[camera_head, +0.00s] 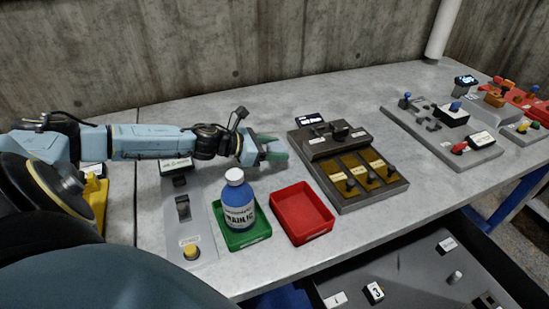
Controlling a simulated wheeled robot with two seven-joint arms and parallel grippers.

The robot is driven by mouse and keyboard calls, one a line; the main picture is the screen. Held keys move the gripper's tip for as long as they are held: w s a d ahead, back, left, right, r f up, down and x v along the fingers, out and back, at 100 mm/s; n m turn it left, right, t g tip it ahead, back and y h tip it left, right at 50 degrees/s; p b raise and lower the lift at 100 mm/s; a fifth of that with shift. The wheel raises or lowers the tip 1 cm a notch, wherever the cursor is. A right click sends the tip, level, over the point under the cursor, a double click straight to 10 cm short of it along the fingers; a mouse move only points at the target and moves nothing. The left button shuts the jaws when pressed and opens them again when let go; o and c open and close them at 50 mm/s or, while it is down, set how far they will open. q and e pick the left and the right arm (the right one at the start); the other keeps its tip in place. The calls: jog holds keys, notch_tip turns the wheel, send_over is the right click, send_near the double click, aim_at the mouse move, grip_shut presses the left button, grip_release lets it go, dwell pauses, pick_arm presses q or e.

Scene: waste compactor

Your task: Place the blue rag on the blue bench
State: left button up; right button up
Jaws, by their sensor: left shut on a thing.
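My left gripper (274,148) reaches in from the left, above the grey worktop (250,100). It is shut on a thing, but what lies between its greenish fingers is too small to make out. I cannot pick out a blue rag for certain. The worktop stands on blue legs, one showing at the right (518,200); I see no other blue bench. My right gripper is not in view.
A blue bottle (238,203) stands in a green tray (254,238) in front of the gripper, beside an empty red tray (302,212). Control panels sit at left (203,228), centre (345,165) and right (440,135). A concrete wall closes the back.

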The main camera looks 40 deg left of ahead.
pick_arm(q)
notch_tip(320, 180, down, 3)
jog(key=shift+r, duration=0.15)
jog(key=shift+b, duration=0.3)
jog(key=o, duration=1)
jog(key=shift+f, duration=0.2)
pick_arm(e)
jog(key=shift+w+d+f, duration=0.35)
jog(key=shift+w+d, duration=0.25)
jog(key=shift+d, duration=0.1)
